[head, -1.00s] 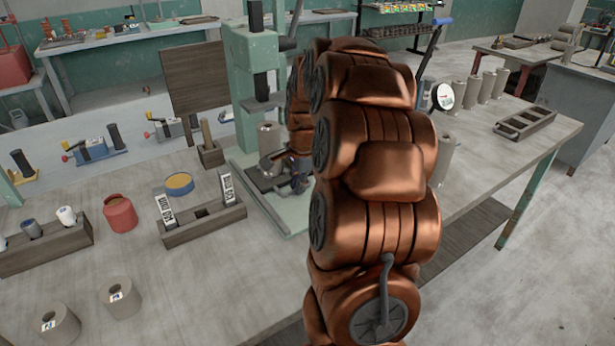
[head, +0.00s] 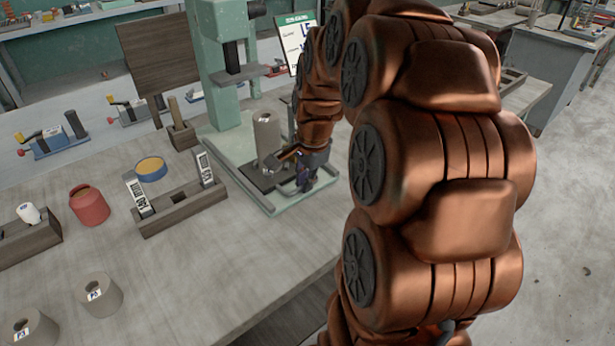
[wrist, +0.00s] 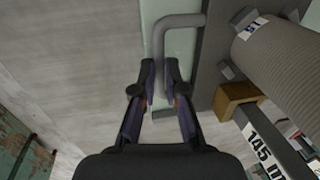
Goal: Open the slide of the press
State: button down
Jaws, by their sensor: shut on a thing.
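The green press (head: 215,85) stands on the bench with its ram above a pale green base. Its slide, a dark flat plate (head: 250,178), carries a grey ribbed clay cylinder (head: 267,135), which stands in front of the ram. In the wrist view, the slide's edge (wrist: 208,75) shows with a grey U-shaped handle (wrist: 182,20) and the cylinder (wrist: 280,55) with its label. My gripper (wrist: 159,72) is shut on the handle's bar, one finger on each side. In the head view, my gripper (head: 305,172) is at the front right of the slide, partly hidden by my arm.
A wooden rack (head: 180,208) with two labelled upright gauges stands left of the press, near a yellow-topped dish (head: 151,168) and a red jar (head: 89,205). Two clay rings stand at the front left. The bench edge and floor lie to the right.

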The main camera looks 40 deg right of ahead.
jog(key=shift+a+f, duration=0.1)
jog(key=c, duration=1.2)
grip_release()
notch_tip(320, 180, up, 12)
jog(key=s, duration=0.2)
jog(key=shift+s, duration=0.1)
